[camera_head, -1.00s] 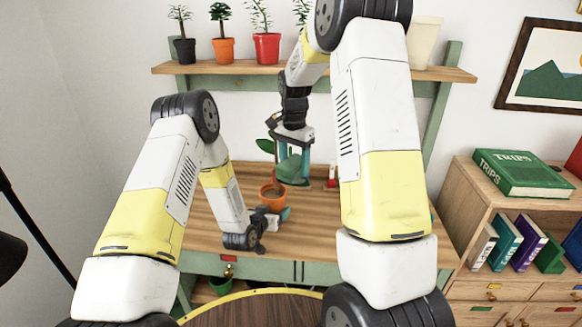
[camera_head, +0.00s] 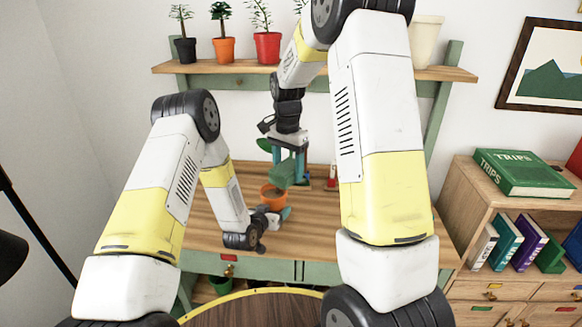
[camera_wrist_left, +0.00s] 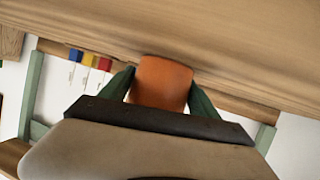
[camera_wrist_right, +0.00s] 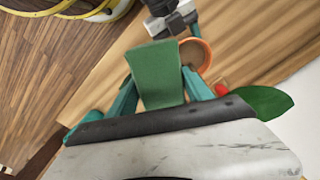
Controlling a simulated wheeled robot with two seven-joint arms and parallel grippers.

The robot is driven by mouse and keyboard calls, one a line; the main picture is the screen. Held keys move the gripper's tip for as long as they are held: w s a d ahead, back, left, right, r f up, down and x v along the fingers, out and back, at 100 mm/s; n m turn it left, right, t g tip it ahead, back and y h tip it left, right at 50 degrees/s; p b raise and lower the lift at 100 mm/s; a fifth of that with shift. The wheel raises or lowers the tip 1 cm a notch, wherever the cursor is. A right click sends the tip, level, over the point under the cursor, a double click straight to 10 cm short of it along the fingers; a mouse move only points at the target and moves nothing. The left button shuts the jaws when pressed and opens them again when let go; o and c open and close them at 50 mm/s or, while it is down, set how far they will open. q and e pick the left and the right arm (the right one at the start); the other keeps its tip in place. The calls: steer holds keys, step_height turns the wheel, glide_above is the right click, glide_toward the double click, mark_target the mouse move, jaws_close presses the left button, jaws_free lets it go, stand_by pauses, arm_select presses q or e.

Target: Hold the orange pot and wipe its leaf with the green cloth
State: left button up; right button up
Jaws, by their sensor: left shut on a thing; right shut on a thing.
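The orange pot (camera_head: 272,195) stands on the wooden table. My left gripper (camera_head: 268,217) is shut on its side; in the left wrist view the pot (camera_wrist_left: 160,82) sits between the green fingers. My right gripper (camera_head: 288,165) points down just above the pot, shut on the green cloth (camera_head: 283,174). In the right wrist view the cloth (camera_wrist_right: 157,75) hangs between the fingers, with the pot's rim (camera_wrist_right: 203,50) beyond it. A green leaf (camera_wrist_right: 264,102) shows beside the right gripper in that view. In the head view the leaf (camera_head: 264,145) is partly hidden by the cloth and gripper.
A shelf (camera_head: 240,68) above the table carries several potted plants. A small red item (camera_head: 332,178) stands on the table right of the cloth. The table (camera_head: 320,220) is bare at front right. A bookcase (camera_head: 470,215) stands at right.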

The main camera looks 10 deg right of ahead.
steer(key=shift+w+d, duration=1.3)
steer(key=shift+d, duration=0.1)
steer(key=shift+s+a+f, duration=0.1)
steer(key=shift+s+a, duration=0.3)
steer(key=shift+a, duration=0.05)
steer(key=shift+s+a, duration=0.3)
steer(key=shift+s+d+r, duration=0.35)
steer(key=shift+r, duration=0.35)
steer(key=shift+s+d+r, duration=0.35)
steer(key=shift+s+r, duration=0.05)
steer(key=shift+r, duration=0.35)
steer(key=shift+s+d+r, duration=0.35)
steer(key=shift+r, duration=0.35)
